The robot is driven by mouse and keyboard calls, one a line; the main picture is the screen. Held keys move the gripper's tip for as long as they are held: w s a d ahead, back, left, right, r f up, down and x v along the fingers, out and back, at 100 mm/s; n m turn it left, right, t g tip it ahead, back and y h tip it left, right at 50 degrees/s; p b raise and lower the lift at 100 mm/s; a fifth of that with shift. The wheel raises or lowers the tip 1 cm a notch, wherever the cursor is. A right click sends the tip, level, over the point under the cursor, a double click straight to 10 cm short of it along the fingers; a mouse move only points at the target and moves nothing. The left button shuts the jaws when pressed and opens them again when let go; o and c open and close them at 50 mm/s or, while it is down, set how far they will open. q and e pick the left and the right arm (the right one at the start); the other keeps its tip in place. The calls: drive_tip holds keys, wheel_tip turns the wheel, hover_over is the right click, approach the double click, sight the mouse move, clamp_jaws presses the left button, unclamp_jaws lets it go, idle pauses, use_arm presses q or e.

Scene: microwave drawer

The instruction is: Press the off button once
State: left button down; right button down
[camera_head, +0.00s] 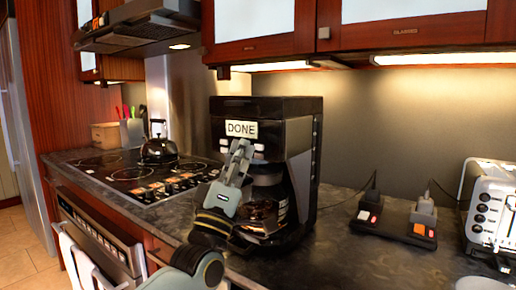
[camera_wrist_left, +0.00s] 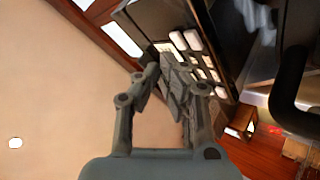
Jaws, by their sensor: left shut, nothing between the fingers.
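A black coffee maker (camera_head: 268,106) stands on the counter with a lit white display reading DONE (camera_head: 241,129). Small white buttons (camera_head: 259,148) sit below the display; their labels are too small to read, so I cannot tell which is off. My left gripper (camera_head: 240,146) is shut and empty, its fingertips in front of the button panel and hiding part of it. In the left wrist view the shut fingers (camera_wrist_left: 162,66) lie beside the rows of pale buttons (camera_wrist_left: 192,40) on the panel. I cannot tell whether they touch. My right gripper is not in view.
A glass carafe (camera_head: 268,196) sits in the coffee maker, behind my left wrist. A cooktop (camera_head: 128,176) with a kettle (camera_head: 158,149) is to the left. A power strip (camera_head: 389,228) with plugs and a toaster (camera_head: 489,205) stand to the right. Cabinets (camera_head: 262,44) hang above.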

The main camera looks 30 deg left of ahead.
use_arm(q)
drive_tip(key=shift+w, duration=0.15)
idle(0.7)
drive_tip(key=shift+w, duration=0.3)
drive_tip(key=shift+w+b, duration=0.3)
drive_tip(key=shift+b, duration=0.15)
idle(0.4)
drive_tip(key=shift+s, duration=0.1)
drive_tip(key=shift+s+p, duration=0.35)
drive_tip(key=shift+s, duration=0.3)
drive_tip(key=s+p, duration=0.2)
drive_tip(key=s, duration=0.3)
drive_tip(key=shift+a, duration=0.2)
